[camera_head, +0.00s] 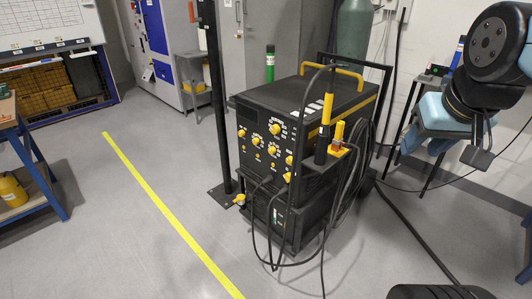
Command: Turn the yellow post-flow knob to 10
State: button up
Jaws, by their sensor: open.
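The black welding machine (306,100) stands on its cart in the middle, with its front panel facing left and toward me. Several yellow knobs sit on that panel, among them an upper knob (275,129), a middle knob (257,141) and a lower right knob (288,177). Their labels and scales are too small to read, so I cannot tell which is post-flow or where it points. My blue and black arm shows at the right edge, apart from the machine. Nothing of mine touches a knob.
A torch with a yellow handle (327,108) and looped black cables (351,170) hang on the machine's right side. A dark upright post (213,100) stands close to its left. A yellow floor line (168,216) crosses open floor. A blue bench (40,165) is at far left.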

aim_at(272, 151)
jog(key=u, duration=0.1)
jog(key=i, duration=1)
jog(key=z, duration=0.1)
